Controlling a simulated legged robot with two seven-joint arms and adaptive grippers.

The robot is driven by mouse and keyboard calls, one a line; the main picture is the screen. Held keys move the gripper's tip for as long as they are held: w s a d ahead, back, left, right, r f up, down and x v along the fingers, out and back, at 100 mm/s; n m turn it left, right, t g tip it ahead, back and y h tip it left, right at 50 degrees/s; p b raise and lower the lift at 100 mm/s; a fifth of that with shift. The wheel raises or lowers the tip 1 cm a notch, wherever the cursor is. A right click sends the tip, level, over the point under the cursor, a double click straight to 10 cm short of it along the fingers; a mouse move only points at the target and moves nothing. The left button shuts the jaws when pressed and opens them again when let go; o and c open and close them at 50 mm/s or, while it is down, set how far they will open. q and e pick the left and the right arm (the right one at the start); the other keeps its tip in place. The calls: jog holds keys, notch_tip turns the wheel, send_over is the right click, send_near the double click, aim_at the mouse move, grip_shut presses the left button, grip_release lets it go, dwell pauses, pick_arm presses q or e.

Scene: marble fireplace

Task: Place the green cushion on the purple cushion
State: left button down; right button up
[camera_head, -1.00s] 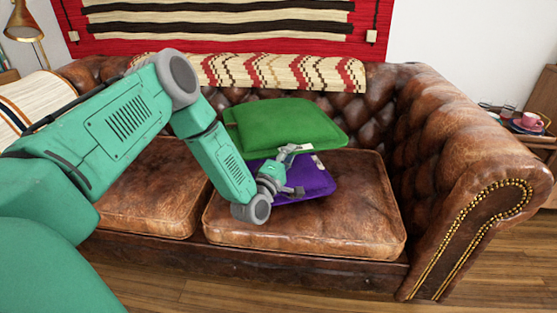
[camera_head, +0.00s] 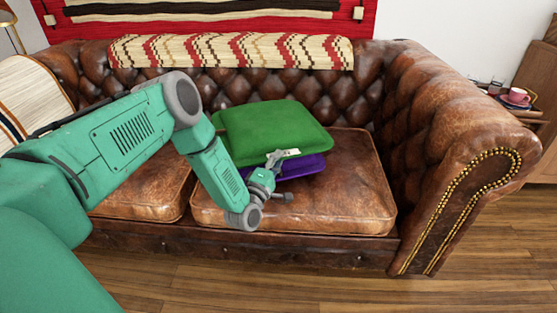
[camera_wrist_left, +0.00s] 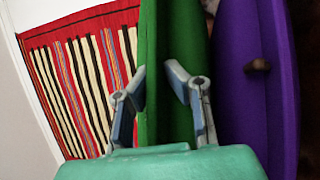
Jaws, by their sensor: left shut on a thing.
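The green cushion (camera_head: 270,131) is over the purple cushion (camera_head: 306,165) on the right seat of the brown leather sofa. My left gripper (camera_head: 279,172) is at the front edge of the green cushion and shut on it. In the left wrist view, the fingers (camera_wrist_left: 164,85) have the green cushion (camera_wrist_left: 178,45) between them, and the purple cushion (camera_wrist_left: 243,85) lies close beside it. The green cushion hides most of the purple one in the head view. Whether the two touch all along is hard to tell. My right gripper is not in view.
The sofa's right seat (camera_head: 350,190) has free room right of the cushions. The tufted backrest (camera_head: 330,90) and right armrest (camera_head: 465,150) bound it. A patterned throw (camera_head: 232,51) lies over the backrest. A pink cup (camera_head: 518,96) stands on a side table at the far right.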

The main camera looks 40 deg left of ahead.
pick_arm(q)
jog(key=shift+r, duration=0.1)
jog(key=c, duration=1.6)
grip_release()
